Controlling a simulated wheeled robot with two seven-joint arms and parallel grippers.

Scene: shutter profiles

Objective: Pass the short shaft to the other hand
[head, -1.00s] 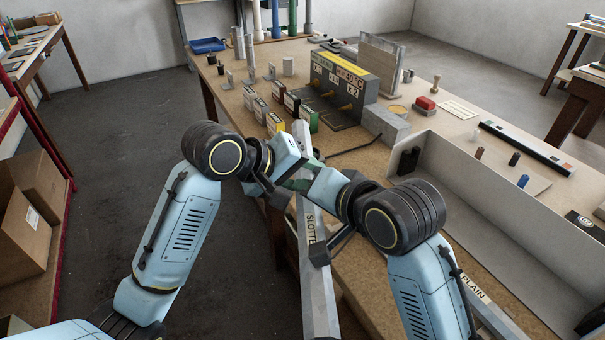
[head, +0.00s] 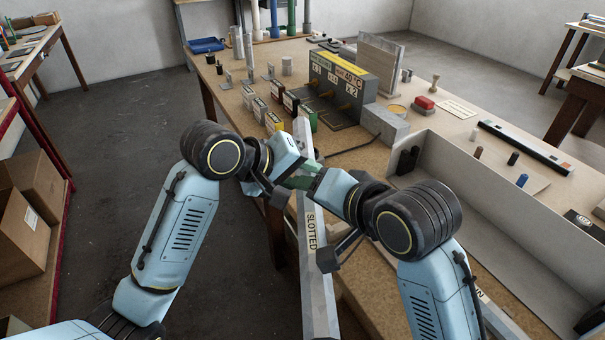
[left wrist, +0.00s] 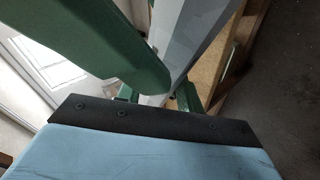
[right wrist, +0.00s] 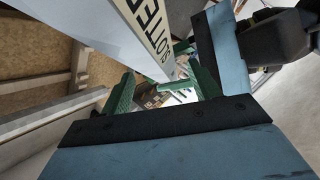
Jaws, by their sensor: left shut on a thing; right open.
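The short shaft (head: 318,290) is a long, pale grey, faceted bar running from between my grippers toward the picture's bottom in the head view. The exact contact is hidden.
A pale long tray (head: 500,205) lies at the right. Brown cartons (head: 25,215) stand on a shelf at the left.

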